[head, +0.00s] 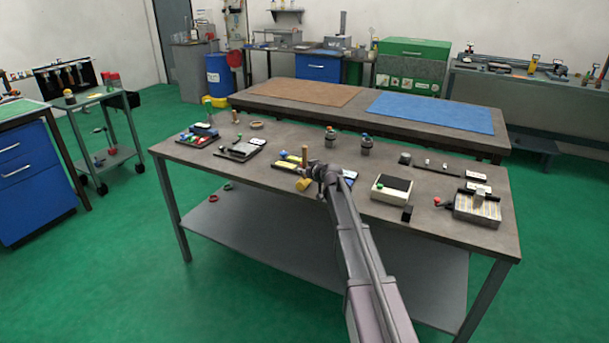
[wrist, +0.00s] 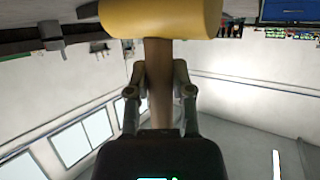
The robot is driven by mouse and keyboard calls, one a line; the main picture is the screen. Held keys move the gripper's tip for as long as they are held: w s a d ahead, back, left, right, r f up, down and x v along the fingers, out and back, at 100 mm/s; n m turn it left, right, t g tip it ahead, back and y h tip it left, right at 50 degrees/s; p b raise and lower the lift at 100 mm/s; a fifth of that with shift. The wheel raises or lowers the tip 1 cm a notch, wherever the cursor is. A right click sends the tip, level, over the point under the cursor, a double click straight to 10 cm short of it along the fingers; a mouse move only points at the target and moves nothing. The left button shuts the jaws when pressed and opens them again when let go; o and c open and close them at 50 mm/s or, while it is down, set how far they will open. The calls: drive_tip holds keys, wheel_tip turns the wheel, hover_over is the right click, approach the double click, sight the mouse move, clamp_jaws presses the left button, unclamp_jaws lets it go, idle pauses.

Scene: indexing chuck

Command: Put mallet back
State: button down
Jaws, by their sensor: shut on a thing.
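My gripper (head: 318,172) is shut on the handle of the mallet, above the front edge of the workbench. In the wrist view the fingers (wrist: 162,85) are on both sides of the brown wooden handle. The mallet's yellow head (wrist: 160,18) fills the top of that view. I cannot tell whether the head touches the bench. No holder for the mallet can be made out for sure.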

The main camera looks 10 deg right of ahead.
drive_tip(key=shift+f, duration=0.2)
idle(0.3)
drive_tip(key=c, duration=0.5)
unclamp_jaws()
drive_tip(key=shift+r, duration=0.25)
drive_tip(key=p+v, duration=0.4)
drive_tip(key=v, duration=0.8)
drive_tip(key=shift+p, duration=0.35)
